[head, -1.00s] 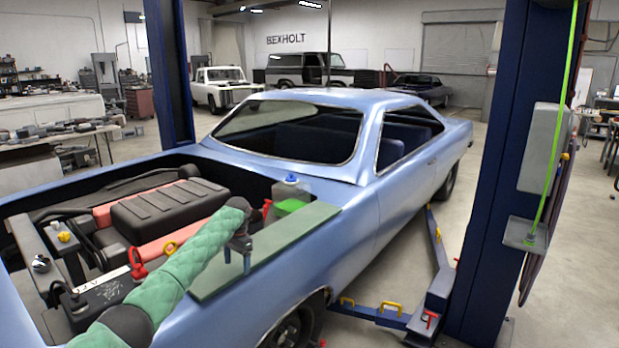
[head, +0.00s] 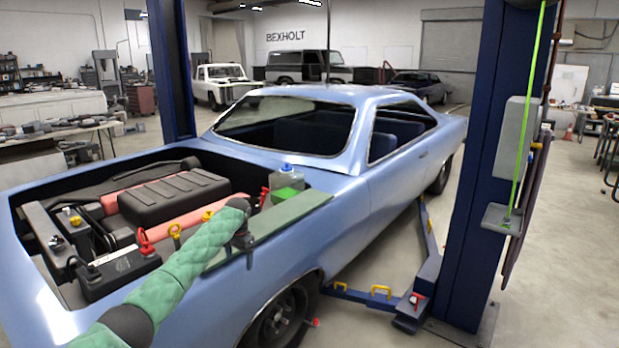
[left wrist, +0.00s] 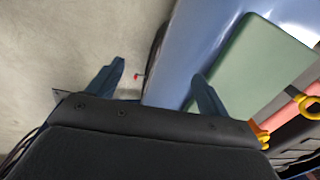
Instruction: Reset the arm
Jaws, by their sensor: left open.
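My left arm, in a quilted green sleeve, reaches in from the bottom of the head view. Its left gripper (head: 246,258) points down above the car's fender, by the edge of the green board (head: 300,221). In the left wrist view the two dark fingers of the gripper (left wrist: 158,88) are spread wide with nothing between them. Grey floor and the blue fender's edge show beyond them, and the green board (left wrist: 262,65) lies to the right. My right gripper is in neither view.
The blue car (head: 300,262) stands with its engine bay open. A black battery (head: 118,270) and a bottle with green fluid (head: 287,184) sit near my arm. A blue lift post (head: 468,180) stands at right, with its lift arm (head: 425,280) low.

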